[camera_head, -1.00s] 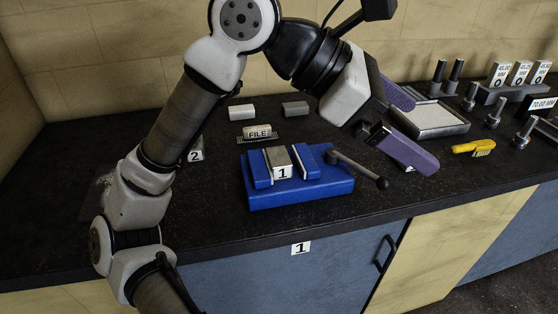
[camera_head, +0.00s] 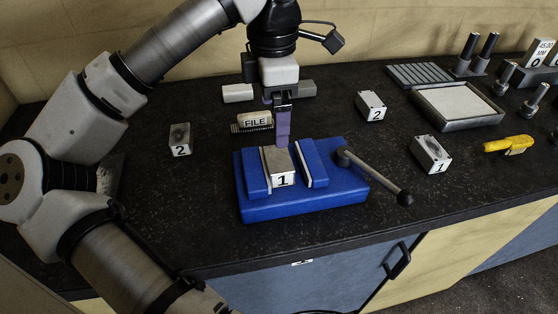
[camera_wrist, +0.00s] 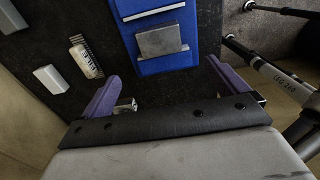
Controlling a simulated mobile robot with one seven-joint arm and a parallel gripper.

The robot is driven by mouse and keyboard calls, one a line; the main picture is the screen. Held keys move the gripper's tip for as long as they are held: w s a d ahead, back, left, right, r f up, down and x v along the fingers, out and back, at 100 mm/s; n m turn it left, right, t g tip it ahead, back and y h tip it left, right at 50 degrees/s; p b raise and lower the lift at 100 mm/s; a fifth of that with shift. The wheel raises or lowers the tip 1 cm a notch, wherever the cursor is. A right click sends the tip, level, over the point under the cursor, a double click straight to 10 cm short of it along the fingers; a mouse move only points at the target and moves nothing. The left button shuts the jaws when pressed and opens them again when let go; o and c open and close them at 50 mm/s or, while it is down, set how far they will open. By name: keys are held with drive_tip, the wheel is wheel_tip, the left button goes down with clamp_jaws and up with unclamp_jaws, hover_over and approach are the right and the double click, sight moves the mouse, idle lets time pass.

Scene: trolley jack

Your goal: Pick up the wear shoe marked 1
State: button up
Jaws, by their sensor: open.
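A grey block with a white face marked 1 (camera_head: 281,165) sits between the jaws of a blue vise (camera_head: 305,205). It also shows in the wrist view (camera_wrist: 160,41). A second block marked 1 (camera_head: 431,153) lies on the counter to the right of the vise. My gripper (camera_head: 282,143) points down with purple fingers, just behind the clamped block in the head view. In the wrist view my gripper (camera_wrist: 163,75) is open and empty, its fingers wide apart, with the clamped block beyond the fingertips. The gap to it is hard to judge.
Blocks marked 2 stand left (camera_head: 180,140) and behind right (camera_head: 371,106) of the vise. A file (camera_head: 254,121) lies behind it. The vise handle (camera_head: 375,175) sticks out to the right. A grey tray (camera_head: 457,107) and a yellow brush (camera_head: 508,145) are farther right.

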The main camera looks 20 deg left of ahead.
sight(278, 157)
wheel_tip(278, 157, down, 7)
drive_tip(key=b, duration=0.3)
drive_tip(key=shift+f+b, duration=0.2)
drive_tip(key=shift+b, duration=0.2)
drive_tip(key=f, duration=0.1)
drive_tip(key=f+b, duration=0.1)
drive_tip(key=f, duration=0.1)
drive_tip(key=f+b, duration=0.1)
drive_tip(key=f, duration=0.1)
drive_tip(key=shift+w+d+f, duration=0.1)
drive_tip(key=shift+w+d, duration=0.1)
drive_tip(key=shift+d, duration=0.15)
drive_tip(key=c, duration=1.9)
drive_tip(key=shift+c, duration=0.7)
drive_tip(key=shift+r, duration=0.25)
